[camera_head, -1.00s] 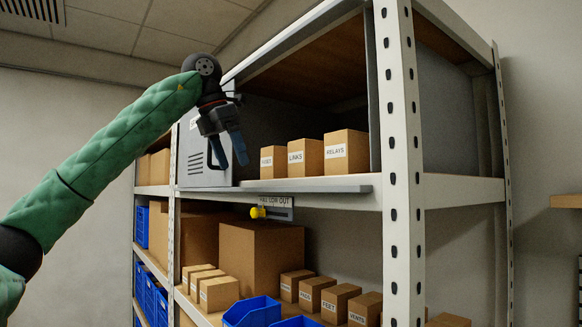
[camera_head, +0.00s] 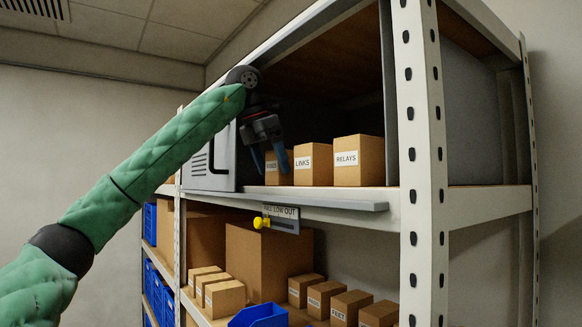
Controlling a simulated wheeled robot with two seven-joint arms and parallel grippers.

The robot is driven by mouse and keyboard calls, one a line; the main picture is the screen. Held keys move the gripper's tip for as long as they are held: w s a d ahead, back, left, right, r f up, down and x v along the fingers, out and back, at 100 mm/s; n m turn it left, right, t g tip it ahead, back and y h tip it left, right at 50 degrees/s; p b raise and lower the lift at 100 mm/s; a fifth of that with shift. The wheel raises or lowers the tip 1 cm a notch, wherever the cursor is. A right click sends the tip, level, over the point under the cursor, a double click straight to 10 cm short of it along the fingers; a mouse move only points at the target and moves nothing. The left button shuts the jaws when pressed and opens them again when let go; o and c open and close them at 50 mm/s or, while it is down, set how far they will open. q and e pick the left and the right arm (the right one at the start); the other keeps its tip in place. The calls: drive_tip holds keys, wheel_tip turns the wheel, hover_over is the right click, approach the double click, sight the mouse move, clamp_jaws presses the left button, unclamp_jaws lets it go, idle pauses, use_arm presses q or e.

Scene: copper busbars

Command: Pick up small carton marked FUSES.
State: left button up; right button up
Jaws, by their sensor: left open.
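The small carton (camera_head: 279,181) whose label seems to read FUSES stands leftmost of three cartons in the grey cabinet on the upper shelf. My left gripper's fingers partly cover it. My left gripper (camera_head: 272,164) is open and empty, pointing down, with its fingertips in front of or around the upper part of this carton. I cannot tell whether they touch it. My right gripper is not in view.
The LINKS carton (camera_head: 313,164) and RELAYS carton (camera_head: 358,160) stand close to the right. A grey cabinet door (camera_head: 209,160) is at the left, a pale ledge (camera_head: 320,200) in front, a white post (camera_head: 418,160) at the right. A yellow knob (camera_head: 262,222) hangs below.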

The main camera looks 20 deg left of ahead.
use_arm(q)
drive_tip(key=shift+s+d+r, duration=0.15)
drive_tip(key=shift+d+r, duration=0.05)
drive_tip(key=shift+r, duration=0.05)
drive_tip(key=shift+w+d+p, duration=0.8)
drive_tip(key=shift+w+p, duration=0.15)
drive_tip(key=shift+w+d+f+p, duration=0.2)
drive_tip(key=shift+w+d+p, duration=0.15)
drive_tip(key=shift+w, duration=0.3)
drive_tip(key=shift+w+d+f+p, duration=0.2)
drive_tip(key=shift+w+p, duration=0.2)
drive_tip(key=shift+w, duration=0.2)
drive_tip(key=shift+d+f, duration=0.1)
drive_tip(key=shift+f, duration=0.15)
drive_tip(key=shift+s+f, duration=0.1)
drive_tip(key=shift+s, duration=0.25)
drive_tip(key=shift+c, duration=0.9)
drive_tip(key=shift+w+f, duration=0.1)
drive_tip(key=shift+w, duration=0.15)
drive_tip(key=c, duration=1.1)
drive_tip(key=shift+s, duration=0.15)
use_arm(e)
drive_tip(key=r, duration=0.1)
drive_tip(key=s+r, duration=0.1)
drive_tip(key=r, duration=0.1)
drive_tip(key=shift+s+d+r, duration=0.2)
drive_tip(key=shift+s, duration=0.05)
